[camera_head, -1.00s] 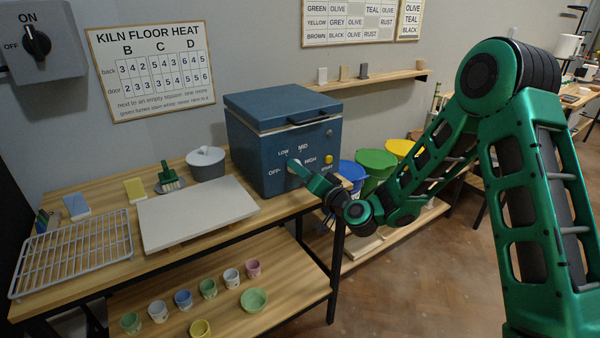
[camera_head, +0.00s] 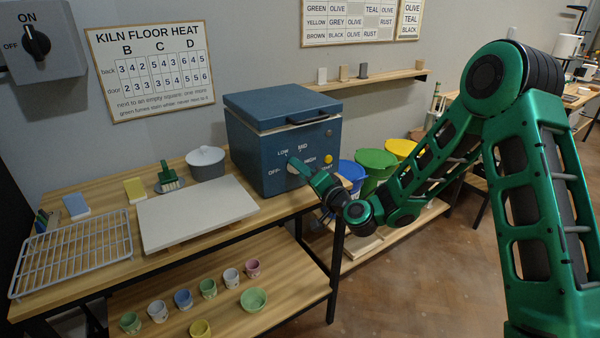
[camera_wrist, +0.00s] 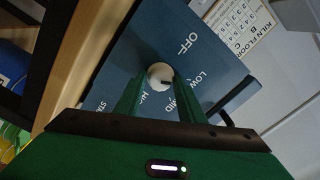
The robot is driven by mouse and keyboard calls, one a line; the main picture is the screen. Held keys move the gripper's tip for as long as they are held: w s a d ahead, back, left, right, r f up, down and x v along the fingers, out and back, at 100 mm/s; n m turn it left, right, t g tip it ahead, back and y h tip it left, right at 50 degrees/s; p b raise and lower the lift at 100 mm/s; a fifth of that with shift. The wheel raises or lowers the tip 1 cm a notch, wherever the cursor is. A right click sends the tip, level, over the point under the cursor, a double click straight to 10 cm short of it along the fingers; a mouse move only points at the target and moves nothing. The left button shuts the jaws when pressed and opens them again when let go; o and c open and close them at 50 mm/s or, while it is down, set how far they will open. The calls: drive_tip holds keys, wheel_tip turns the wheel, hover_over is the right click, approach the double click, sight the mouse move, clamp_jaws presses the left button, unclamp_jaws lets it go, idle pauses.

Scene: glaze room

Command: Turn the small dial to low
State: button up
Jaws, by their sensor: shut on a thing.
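In the wrist view the dial (camera_wrist: 159,72) sits between the two green fingers of my gripper (camera_wrist: 160,84). My gripper (camera_head: 300,168) is shut on the dial at the box's front. A short dark mark shows on the dial near its edge, roughly on the side of LOW and MID; its exact setting is hard to read. The fingers hide part of the dial.
A yellow button (camera_head: 328,159) is on the same panel, right of the dial. Another, larger dial (camera_head: 37,43) is on the wall.

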drive_tip(key=o, duration=0.9)
drive_tip(key=shift+d+f, duration=0.1)
drive_tip(key=shift+c, duration=0.2)
drive_tip(key=v, duration=1)
drive_tip(key=shift+d, duration=0.25)
drive_tip(key=shift+s, duration=0.25)
